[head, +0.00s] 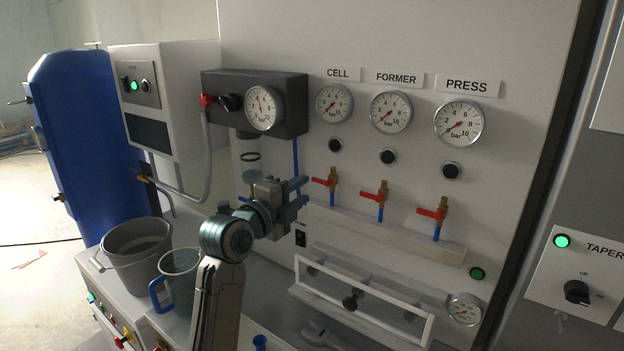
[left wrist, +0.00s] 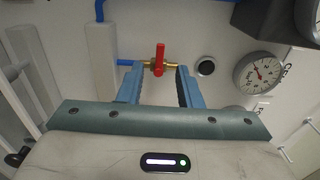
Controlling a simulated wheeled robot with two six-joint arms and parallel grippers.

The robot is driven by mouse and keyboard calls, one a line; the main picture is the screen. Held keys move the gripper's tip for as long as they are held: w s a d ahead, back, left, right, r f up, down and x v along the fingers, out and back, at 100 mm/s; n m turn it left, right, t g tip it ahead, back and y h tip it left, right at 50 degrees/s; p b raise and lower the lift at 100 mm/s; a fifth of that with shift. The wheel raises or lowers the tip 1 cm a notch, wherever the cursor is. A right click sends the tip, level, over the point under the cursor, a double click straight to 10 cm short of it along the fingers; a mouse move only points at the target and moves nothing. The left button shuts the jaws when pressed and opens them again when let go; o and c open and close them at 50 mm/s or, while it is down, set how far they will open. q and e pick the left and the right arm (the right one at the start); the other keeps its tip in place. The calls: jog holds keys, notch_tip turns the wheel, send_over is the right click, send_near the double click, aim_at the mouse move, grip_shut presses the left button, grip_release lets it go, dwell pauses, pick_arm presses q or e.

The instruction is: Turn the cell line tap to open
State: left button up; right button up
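The cell line tap (head: 326,182) is the leftmost of three brass taps with red handles, below the CELL label (head: 338,73). Its red handle lies crosswise to its upright pipe, pointing left. In the left wrist view the tap's red handle (left wrist: 160,58) shows between and just beyond my fingertips, across the brass body. My left gripper (head: 298,191) is open and empty, just left of the tap in the head view; its two blue fingers (left wrist: 159,78) also show in the left wrist view. I see no contact with the handle. My right gripper is not in view.
The former tap (head: 380,194) and press tap (head: 438,213) stand to the right, handles also crosswise. The cell gauge (head: 334,103) is above. A dark regulator block (head: 290,100) and a clear filter bowl (head: 247,165) are close on the left. A clear-fronted rack (head: 365,295) lies below.

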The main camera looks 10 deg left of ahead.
aim_at(316, 181)
pick_arm(q)
jog(key=shift+p+x, duration=0.55)
jog(key=shift+x, duration=1.85)
grip_shut()
